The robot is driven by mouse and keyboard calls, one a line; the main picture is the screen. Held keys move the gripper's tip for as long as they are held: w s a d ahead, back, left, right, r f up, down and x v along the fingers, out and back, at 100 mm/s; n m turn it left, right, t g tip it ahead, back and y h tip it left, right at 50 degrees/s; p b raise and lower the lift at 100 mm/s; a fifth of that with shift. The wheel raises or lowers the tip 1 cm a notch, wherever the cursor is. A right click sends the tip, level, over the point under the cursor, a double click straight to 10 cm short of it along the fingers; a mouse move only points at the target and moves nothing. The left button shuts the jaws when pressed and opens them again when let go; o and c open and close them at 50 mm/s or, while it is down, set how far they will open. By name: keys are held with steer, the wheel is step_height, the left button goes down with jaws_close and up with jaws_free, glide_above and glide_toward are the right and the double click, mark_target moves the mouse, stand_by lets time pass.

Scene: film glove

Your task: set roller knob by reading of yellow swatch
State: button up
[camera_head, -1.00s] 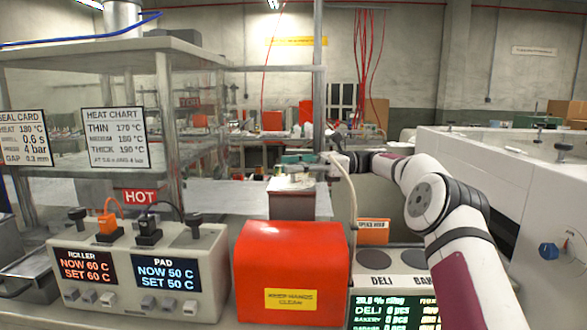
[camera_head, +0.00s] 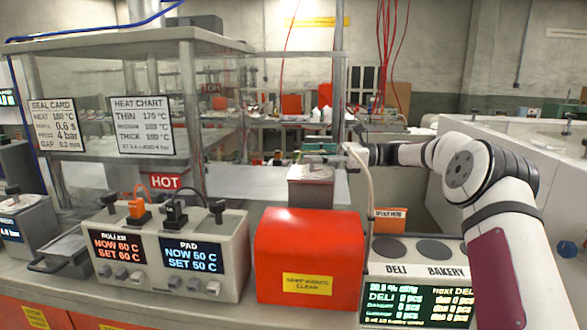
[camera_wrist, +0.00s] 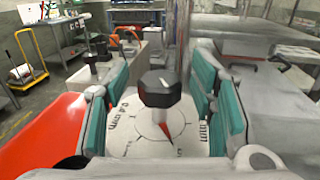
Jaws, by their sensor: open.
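The control box (camera_head: 172,250) stands at left with a roller display (camera_head: 118,249) that seems to read NOW 60 C, SET 60 C. A pad display (camera_head: 192,257) is beside it. Dark knobs rise from the box, one at left (camera_head: 108,200) and one at right (camera_head: 217,209). No yellow swatch can be made out. My gripper (camera_head: 328,158) is far from that box, over a small box (camera_head: 311,187). In the wrist view my gripper (camera_wrist: 160,105) is open, its teal fingers either side of a dark knob (camera_wrist: 160,88) on a white dial (camera_wrist: 185,140) marked 0.4 mm. Contact cannot be told.
A heat chart (camera_head: 142,126) and seal card (camera_head: 55,126) hang at left, above a HOT sign (camera_head: 165,181). A red cover (camera_head: 309,250) with a yellow label (camera_head: 307,285) stands mid-counter.

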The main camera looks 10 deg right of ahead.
steer(key=shift+s+r+m+t+h+p, duration=0.1)
steer(key=shift+m+t+h+p, duration=0.6)
steer(key=shift+m+t+p, duration=0.85)
steer(key=shift+s+r+m+t+h+p, duration=0.1)
steer(key=shift+m+t+h+p, duration=0.7)
steer(key=shift+t+p, duration=1.45)
steer(key=m+t+h+p, duration=0.5)
steer(key=h+p, duration=0.1)
steer(key=p, duration=0.3)
steer(key=shift+a+f+m, duration=0.1)
steer(key=shift+a+m, duration=0.05)
steer(key=shift+m, duration=0.2)
steer(key=v, duration=1.4)
steer(key=s+a+r+n+g+y+b, duration=0.1)
steer(key=s+a+r+n+g, duration=0.1)
steer(key=s+a+n+g, duration=0.3)
steer(key=s+a+r+n+g+y+b, duration=0.1)
steer(key=s+a+r+n+g+b, duration=0.1)
steer(key=s+a+n+g, duration=0.4)
steer(key=shift+s+a+r+n, duration=0.65)
steer(key=shift+s+a+n, duration=2.25)
steer(key=shift+s+a, duration=0.8)
steer(key=shift+s+d, duration=0.15)
